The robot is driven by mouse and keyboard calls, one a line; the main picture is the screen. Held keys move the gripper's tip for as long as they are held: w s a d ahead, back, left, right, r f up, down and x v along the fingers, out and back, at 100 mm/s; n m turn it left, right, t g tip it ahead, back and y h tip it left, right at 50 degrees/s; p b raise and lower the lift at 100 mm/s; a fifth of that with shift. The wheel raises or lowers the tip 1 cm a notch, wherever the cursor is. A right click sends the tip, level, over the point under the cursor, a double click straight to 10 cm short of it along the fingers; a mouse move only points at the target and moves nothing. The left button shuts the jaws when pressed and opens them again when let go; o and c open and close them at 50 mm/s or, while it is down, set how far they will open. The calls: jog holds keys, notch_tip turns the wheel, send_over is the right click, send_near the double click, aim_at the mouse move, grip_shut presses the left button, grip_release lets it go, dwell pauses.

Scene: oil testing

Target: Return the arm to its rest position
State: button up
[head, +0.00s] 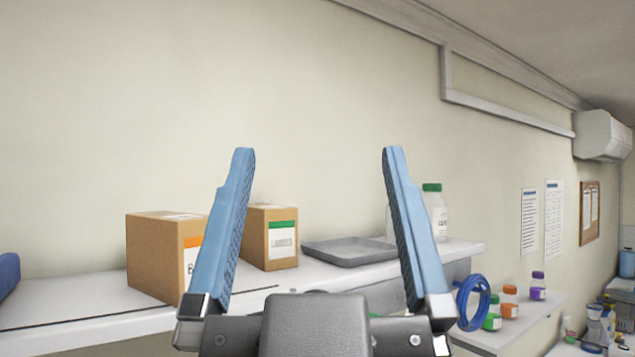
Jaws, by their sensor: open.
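Nothing is between the fingers. Behind them are the pale wall and a white shelf (75,308). The fingers overlap part of the cardboard boxes and the white bottle in the picture. I cannot tell how far the gripper is from the shelf.
On the shelf stand a box with an orange label (153,255), a box with a green label (272,238), a grey tray (350,252) and a green-capped bottle (436,212). A blue coil (472,303) hangs right. Small bottles (510,301) stand on a lower shelf.

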notch_tip(320, 180, down, 11)
jog(key=b, duration=1.1)
